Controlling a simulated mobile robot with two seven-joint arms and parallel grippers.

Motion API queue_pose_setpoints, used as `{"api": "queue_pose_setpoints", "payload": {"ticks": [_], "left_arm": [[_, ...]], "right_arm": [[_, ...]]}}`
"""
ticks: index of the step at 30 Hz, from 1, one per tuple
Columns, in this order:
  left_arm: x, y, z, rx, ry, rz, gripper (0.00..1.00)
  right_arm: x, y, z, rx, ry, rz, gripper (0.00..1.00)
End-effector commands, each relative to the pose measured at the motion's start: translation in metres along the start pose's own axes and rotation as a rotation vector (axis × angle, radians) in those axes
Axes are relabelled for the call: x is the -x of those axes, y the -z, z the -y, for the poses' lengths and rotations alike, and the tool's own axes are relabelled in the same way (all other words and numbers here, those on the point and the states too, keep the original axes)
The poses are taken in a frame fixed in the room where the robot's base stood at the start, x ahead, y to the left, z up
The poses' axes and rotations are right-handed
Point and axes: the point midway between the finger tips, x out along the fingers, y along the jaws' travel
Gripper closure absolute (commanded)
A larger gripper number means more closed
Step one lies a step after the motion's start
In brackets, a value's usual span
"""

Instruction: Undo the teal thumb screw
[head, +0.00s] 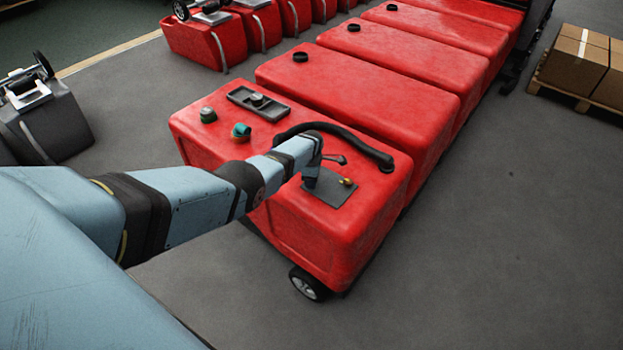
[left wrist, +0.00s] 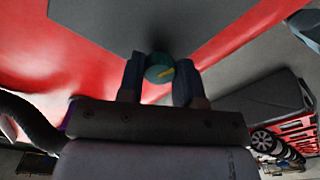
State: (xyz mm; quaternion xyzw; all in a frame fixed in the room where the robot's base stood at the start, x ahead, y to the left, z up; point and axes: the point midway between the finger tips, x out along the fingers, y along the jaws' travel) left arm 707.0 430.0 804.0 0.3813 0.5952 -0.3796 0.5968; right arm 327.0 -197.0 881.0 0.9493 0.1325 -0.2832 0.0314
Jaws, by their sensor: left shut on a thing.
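My left gripper (head: 311,184) points down over the near part of the red tank (head: 345,235), at the dark grey plate (head: 335,192) on its top. In the left wrist view the two fingers of this gripper (left wrist: 159,80) are on either side of the round teal thumb screw (left wrist: 159,68), closed on it. The screw has a yellow mark on its face and sits at the edge of the grey plate (left wrist: 110,25). In the head view the screw is hidden behind the gripper. My right gripper is in neither view.
A black hose (head: 345,143) arches across the tank top behind my gripper. A small brass-coloured fitting (head: 347,181) is on the plate. More red tanks (head: 360,90) lie behind.

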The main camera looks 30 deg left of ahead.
Motion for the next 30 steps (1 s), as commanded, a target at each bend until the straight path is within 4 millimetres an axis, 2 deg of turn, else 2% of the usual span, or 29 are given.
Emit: {"api": "queue_pose_setpoints", "payload": {"ticks": [20,21,23,24,30], "left_arm": [[-0.0044,0.0020,0.0034,0.055,0.008,-0.004,0.91],[-0.0044,0.0021,0.0034,0.055,0.008,-0.004,0.58],[-0.0041,0.0020,0.0032,0.055,0.007,-0.004,0.45],[-0.0037,0.0018,0.0029,0.055,0.006,-0.004,0.42],[-0.0019,0.0010,0.0015,0.055,0.004,-0.002,0.42]], "right_arm": [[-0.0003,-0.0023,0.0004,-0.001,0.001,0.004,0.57],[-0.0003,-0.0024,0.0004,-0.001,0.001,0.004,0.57],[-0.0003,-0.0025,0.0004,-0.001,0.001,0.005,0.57],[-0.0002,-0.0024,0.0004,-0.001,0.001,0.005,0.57],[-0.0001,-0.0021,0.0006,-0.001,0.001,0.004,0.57]]}}
